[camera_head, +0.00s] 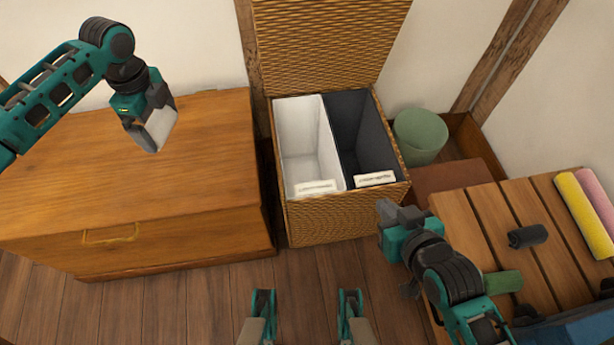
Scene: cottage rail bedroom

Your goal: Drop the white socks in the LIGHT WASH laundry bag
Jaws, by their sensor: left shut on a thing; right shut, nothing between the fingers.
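My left gripper (155,132) is above the top of the wooden chest at the left, shut on a pale white thing (161,124) that looks like the white socks. The gripper partly hides it. A wicker hamper (335,222) with its lid open stands right of the chest. It holds two bags: a white one (302,140) on the left and a dark grey one (362,128) on the right. Each has a label at its front; the writing is too small to read. Both bags look empty. My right gripper (386,215) is shut and empty, near the hamper's front right corner.
The wooden chest (180,170) has a clear top. A slatted bench (470,220) at the right carries a dark roll (528,236), a green roll (503,281), a yellow roll (584,212) and a blue item (570,330). A green bin (420,136) stands behind.

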